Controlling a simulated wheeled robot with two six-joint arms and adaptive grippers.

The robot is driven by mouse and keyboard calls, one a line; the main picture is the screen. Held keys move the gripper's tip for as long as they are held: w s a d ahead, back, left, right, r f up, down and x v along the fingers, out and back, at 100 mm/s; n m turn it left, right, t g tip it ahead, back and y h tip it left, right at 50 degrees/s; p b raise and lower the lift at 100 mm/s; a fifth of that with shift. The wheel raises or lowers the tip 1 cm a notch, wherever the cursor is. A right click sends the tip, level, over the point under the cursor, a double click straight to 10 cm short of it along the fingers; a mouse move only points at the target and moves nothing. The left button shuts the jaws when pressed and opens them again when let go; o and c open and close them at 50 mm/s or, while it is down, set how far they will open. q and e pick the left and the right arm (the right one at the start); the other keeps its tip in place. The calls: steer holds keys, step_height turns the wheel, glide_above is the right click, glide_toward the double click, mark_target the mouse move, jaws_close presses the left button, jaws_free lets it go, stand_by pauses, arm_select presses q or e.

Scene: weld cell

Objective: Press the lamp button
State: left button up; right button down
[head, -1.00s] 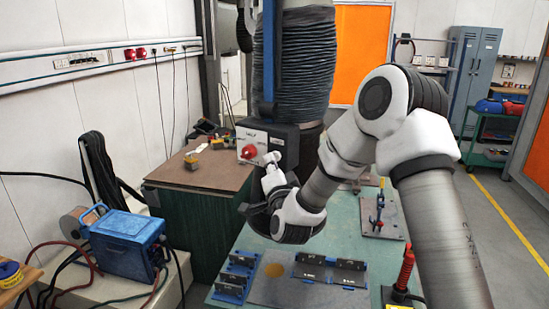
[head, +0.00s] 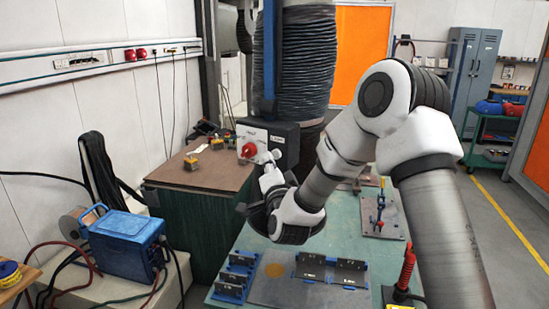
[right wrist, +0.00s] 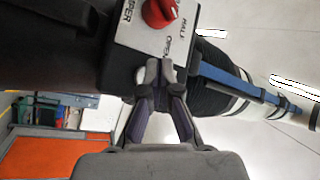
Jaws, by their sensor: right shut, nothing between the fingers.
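A dark control box (head: 285,140) with a pale front plate (head: 244,135) hangs on the extraction column in the head view. Its red knob (head: 249,150) also shows in the right wrist view (right wrist: 160,12), beside the words HALF and OPEN. A small pale label (head: 277,138) is on the box's dark side. I cannot make out the lamp button; my fingers may hide it. My right gripper (head: 270,156) is shut and empty, its tips close to the box. In the right wrist view the fingertips (right wrist: 160,70) overlap the plate's lower edge; contact cannot be told. My left gripper is out of view.
The ribbed extraction hose (head: 307,65) rises behind the box. A brown-topped bench (head: 185,172) stands to the left. Below my right arm is a green table (head: 330,232) with black-and-blue fixtures (head: 345,272). A blue welding unit (head: 125,240) sits at lower left.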

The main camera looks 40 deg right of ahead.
steer(key=s+a+b, duration=0.2)
steer(key=a, duration=0.3)
steer(key=shift+s+a, duration=0.15)
steer(key=shift+a, duration=0.15)
